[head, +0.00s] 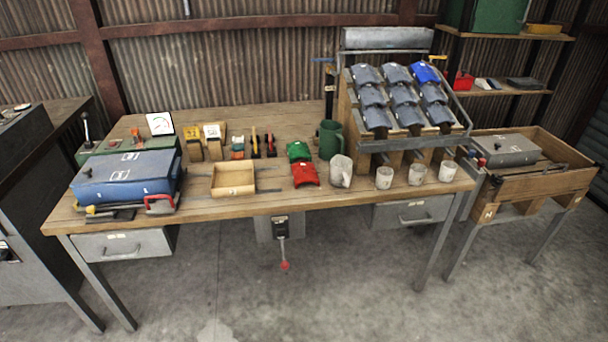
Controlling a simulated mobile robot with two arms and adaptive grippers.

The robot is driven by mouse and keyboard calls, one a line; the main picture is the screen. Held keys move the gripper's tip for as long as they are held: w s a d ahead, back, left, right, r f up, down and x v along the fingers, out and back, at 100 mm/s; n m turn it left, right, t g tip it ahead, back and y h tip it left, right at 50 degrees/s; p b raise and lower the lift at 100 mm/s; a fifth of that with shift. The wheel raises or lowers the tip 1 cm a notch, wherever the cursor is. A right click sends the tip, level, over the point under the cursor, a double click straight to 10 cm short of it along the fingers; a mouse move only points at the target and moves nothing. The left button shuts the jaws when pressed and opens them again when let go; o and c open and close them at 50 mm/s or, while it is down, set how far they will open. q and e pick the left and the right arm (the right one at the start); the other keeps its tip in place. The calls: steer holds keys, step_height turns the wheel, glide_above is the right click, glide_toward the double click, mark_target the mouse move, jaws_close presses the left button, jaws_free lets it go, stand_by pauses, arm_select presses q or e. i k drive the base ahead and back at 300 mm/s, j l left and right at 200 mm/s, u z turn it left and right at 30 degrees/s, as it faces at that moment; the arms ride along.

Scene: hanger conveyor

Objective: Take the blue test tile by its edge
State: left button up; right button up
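A bright blue tile (424,74) sits at the top right of a sloped rack (343,104) at the right end of the workbench. Several grey curved tiles (397,74) fill the other places on the rack, beside and below the blue one. The blue tile's upper and side edges show; its lower end meets the grey tile below it. Neither of my grippers shows in the head view.
Several pale cups (417,174) stand before the rack. The floor in front is clear.

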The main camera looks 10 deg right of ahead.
mark_target(423, 73)
steer(key=i+j+z, duration=0.35)
steer(key=i, duration=0.25)
steer(key=i+j+z, duration=0.3)
steer(key=i+j, duration=0.15)
steer(key=i, duration=0.15)
steer(key=i+j+z, duration=0.35)
steer(key=i+j, duration=0.15)
steer(key=k+j+z, duration=0.15)
steer(key=j, duration=0.25)
steer(key=k+j+z, duration=0.2)
steer(key=j, duration=0.2)
steer(key=k+j+z, duration=0.15)
steer(key=k+j, duration=0.1)
steer(key=j, duration=0.1)
